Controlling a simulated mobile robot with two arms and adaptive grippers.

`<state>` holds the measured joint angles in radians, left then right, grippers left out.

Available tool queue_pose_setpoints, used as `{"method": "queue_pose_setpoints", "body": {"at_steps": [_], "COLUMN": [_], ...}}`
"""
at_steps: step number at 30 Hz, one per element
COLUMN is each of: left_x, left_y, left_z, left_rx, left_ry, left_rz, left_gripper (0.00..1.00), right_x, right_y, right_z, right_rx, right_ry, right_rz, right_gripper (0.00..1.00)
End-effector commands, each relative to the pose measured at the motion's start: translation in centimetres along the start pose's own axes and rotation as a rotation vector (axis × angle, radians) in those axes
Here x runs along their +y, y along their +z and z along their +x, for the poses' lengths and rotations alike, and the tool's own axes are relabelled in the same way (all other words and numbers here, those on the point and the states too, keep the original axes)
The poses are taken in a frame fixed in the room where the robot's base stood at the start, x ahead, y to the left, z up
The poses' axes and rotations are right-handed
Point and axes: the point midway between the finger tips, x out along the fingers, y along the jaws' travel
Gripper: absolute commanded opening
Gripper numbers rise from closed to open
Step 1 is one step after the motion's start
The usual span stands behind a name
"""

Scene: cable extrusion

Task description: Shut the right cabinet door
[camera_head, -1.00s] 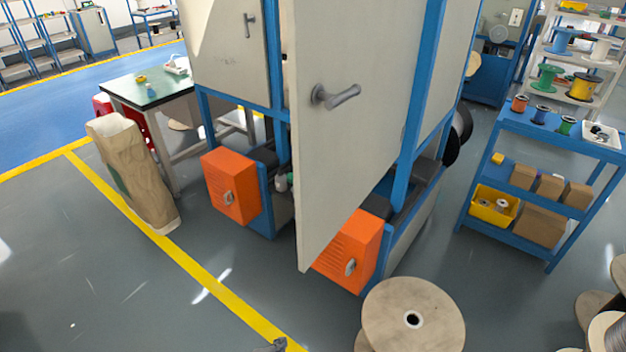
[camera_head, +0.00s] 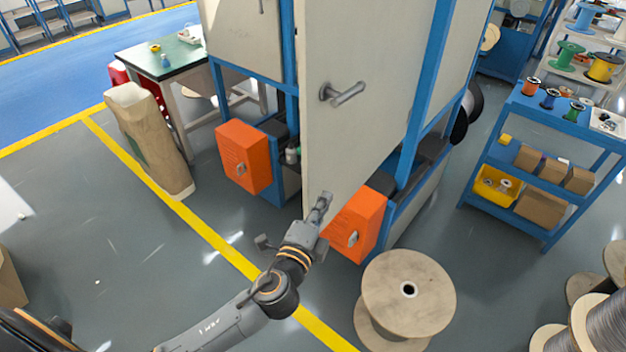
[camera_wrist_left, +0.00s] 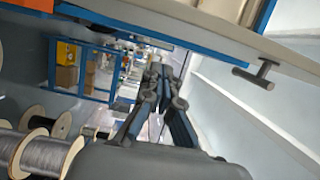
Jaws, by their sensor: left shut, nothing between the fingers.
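The right cabinet door (camera_head: 365,60) is a pale beige panel with a grey lever handle (camera_head: 343,93). It stands swung open from the blue-framed cabinet (camera_head: 427,75). My left gripper (camera_head: 323,200) is at the door's lower edge in the head view, shut and empty. I cannot tell whether it touches the door. In the left wrist view the shut fingers (camera_wrist_left: 163,75) show in the middle, and a pale panel with a dark handle (camera_wrist_left: 258,74) is at the upper right. My right gripper is not in view.
Orange boxes (camera_head: 243,157) and (camera_head: 356,222) sit low on the cabinet. A wooden spool (camera_head: 408,290) stands on the floor in front. A blue shelf cart (camera_head: 545,115) is at the right and a paper sack (camera_head: 150,140) at the left.

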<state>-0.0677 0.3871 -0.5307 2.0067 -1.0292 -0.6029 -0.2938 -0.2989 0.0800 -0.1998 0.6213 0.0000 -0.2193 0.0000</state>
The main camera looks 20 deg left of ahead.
Motion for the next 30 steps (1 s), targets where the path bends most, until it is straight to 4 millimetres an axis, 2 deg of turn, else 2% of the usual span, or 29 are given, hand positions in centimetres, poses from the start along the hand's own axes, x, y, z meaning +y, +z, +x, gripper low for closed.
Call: {"method": "queue_pose_setpoints", "body": {"at_steps": [1,4,6,12,26,30], "left_x": [-0.4,-0.4,-0.2,0.0,0.1,0.2], "left_y": [0.0,0.2,1.6,3.5,4.0,4.7], "left_z": [1.2,3.0,2.9,3.4,3.5,3.6], "left_rx": [-0.002,-0.001,-0.001,0.0,0.001,0.01], "left_ry": [-0.002,-0.001,0.003,0.002,0.001,0.001], "left_rz": [0.002,0.002,0.005,0.001,-0.001,0.001], "left_gripper": [0.0,0.0,0.0,0.0,0.0,0.0], "right_x": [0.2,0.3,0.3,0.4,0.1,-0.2], "right_y": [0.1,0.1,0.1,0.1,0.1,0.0], "right_z": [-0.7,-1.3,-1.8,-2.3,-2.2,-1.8], "right_rx": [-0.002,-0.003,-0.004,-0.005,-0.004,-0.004], "right_ry": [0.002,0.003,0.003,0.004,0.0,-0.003], "right_rz": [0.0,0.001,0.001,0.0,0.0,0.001], "right_gripper": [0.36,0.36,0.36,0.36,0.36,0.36]}}
